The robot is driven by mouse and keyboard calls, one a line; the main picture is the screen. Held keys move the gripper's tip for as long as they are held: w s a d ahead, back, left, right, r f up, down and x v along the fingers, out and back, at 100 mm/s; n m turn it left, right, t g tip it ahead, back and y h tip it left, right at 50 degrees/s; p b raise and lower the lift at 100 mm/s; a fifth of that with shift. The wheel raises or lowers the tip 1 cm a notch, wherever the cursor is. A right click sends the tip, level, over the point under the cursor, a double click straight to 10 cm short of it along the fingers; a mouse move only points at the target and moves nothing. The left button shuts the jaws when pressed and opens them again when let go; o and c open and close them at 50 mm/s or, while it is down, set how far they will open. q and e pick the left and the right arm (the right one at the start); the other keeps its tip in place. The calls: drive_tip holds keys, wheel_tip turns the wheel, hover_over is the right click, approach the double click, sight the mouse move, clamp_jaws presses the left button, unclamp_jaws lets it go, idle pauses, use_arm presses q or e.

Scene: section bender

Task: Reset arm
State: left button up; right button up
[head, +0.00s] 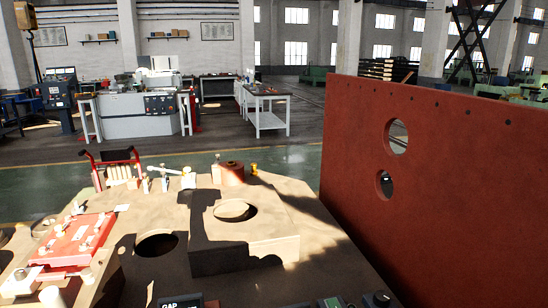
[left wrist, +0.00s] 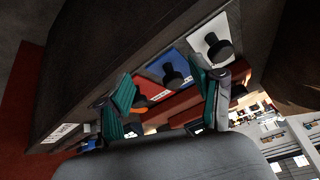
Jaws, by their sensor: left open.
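My left gripper (left wrist: 167,98) shows in the left wrist view with two teal-padded fingers spread apart and nothing between them. Beyond the fingers is a dark control panel (left wrist: 110,60) with black knobs. One knob (left wrist: 174,76) sits on a blue plate and another knob (left wrist: 216,46) on a white plate. A red plate partly shows between the fingers. I cannot tell whether the fingers touch the panel. The head view shows neither gripper. In it, the brown machine bed (head: 290,213) has round openings and a raised block, and a dark box marked GAP (head: 180,302) is at the bottom edge.
A tall red panel (head: 440,170) with two round holes stands at the right. A red plate with fittings (head: 75,240) lies on the bed at left. A black knob (head: 378,298) is near the bottom right.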

use_arm(q)
drive_tip(key=s+f+g, duration=0.3)
drive_tip(key=s, duration=0.4)
wheel_tip(320, 180, down, 26)
drive_tip(key=s+g, duration=0.1)
drive_tip(key=s, duration=0.1)
drive_tip(key=s+a+f+g, duration=0.1)
drive_tip(key=s+a+f, duration=0.1)
drive_tip(key=s+f, duration=1.3)
drive_tip(key=shift+s+f+h, duration=0.15)
drive_tip(key=shift+s+h, duration=0.15)
drive_tip(key=shift+s, duration=0.15)
